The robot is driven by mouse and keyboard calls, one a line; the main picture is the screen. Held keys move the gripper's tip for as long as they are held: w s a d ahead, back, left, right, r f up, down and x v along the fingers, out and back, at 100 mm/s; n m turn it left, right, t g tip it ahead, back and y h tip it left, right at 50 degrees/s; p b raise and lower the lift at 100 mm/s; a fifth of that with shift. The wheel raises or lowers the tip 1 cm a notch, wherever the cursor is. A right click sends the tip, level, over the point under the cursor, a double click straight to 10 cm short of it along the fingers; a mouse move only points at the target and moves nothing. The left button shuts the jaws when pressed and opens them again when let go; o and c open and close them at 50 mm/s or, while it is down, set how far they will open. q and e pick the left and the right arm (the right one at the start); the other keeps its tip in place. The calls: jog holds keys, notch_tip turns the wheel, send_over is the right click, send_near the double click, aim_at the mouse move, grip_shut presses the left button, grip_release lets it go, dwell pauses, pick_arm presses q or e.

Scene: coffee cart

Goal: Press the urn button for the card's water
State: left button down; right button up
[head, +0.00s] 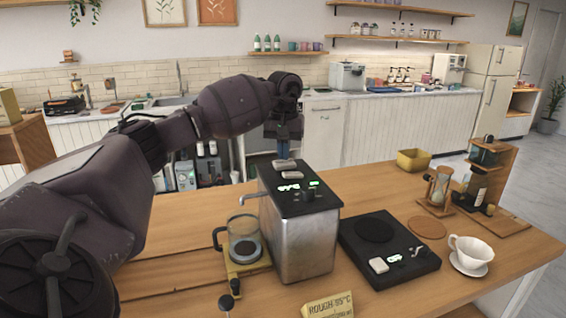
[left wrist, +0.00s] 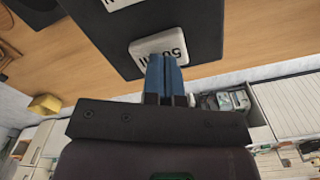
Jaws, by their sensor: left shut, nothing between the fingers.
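The urn (head: 305,240) is a steel box with a black top, standing on the wooden counter. Two pale buttons (head: 284,163) sit at the far edge of its top, behind lit displays. In the left wrist view, one white button (left wrist: 160,47) with dark, inverted-looking print is right at my fingertips; another (left wrist: 118,4) is cut off at the top edge. My left gripper (head: 283,152) points down at the buttons, its blue fingers (left wrist: 163,66) shut and empty. I cannot tell whether they touch the button. The card (head: 327,306) reads "ROUGH 95°C", with lower print unclear. My right gripper is out of view.
A glass carafe (head: 245,243) stands left of the urn, beneath its spout. A black scale (head: 407,270) lies to the right.

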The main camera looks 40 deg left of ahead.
pick_arm(q)
jog(key=shift+f, duration=0.7)
jog(key=shift+r, duration=1.45)
